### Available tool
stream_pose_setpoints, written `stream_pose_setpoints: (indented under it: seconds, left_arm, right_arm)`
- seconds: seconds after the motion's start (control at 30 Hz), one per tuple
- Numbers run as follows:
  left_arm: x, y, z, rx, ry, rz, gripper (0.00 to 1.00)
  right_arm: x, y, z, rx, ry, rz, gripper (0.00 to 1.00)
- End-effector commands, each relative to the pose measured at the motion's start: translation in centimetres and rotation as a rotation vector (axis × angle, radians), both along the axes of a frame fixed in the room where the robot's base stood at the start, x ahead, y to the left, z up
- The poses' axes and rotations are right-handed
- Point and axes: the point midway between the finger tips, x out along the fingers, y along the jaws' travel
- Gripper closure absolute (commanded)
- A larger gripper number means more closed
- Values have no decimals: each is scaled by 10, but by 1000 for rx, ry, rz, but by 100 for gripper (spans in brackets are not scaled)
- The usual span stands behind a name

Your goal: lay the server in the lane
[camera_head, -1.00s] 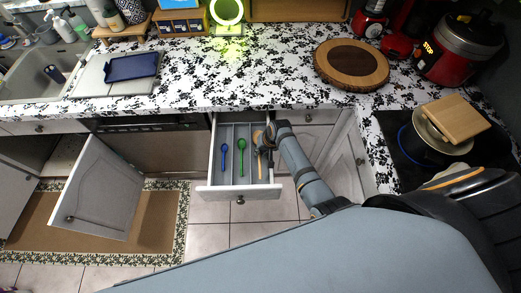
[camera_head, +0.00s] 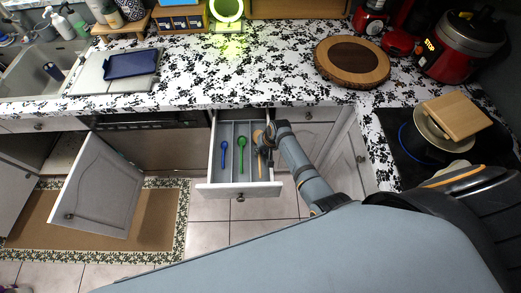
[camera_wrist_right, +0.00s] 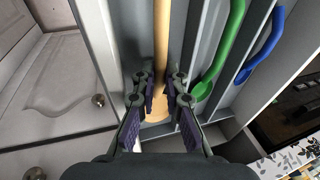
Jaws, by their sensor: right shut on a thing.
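The server, a pale wooden utensil (camera_head: 260,171), lies lengthwise in or just over the lane to the right of the green spoon in the open drawer (camera_head: 240,190). In the right wrist view the server (camera_wrist_right: 161,40) runs between the fingers, its broader end near the fingertips. My right gripper (camera_head: 264,148) reaches into the drawer from the right and is shut on the server; it also shows in the right wrist view (camera_wrist_right: 160,80). Whether the server touches the lane floor I cannot tell. My left gripper is not in view.
A blue spoon (camera_head: 224,158) and a green spoon (camera_head: 242,155) lie in the lanes to the left. A cabinet door (camera_head: 98,190) stands open at left. The patterned counter (camera_head: 200,75) overhangs the drawer's back. A pot (camera_head: 430,140) with a cutting board on it stands at right.

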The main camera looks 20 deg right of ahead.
Motion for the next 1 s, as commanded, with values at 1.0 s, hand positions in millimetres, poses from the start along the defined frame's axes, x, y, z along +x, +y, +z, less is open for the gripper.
stream_pose_setpoints:
  seconds: [1.0]
  left_arm:
    - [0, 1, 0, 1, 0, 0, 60]
  right_arm:
    - [-4, -6, 9, -7, 1, 0, 63]
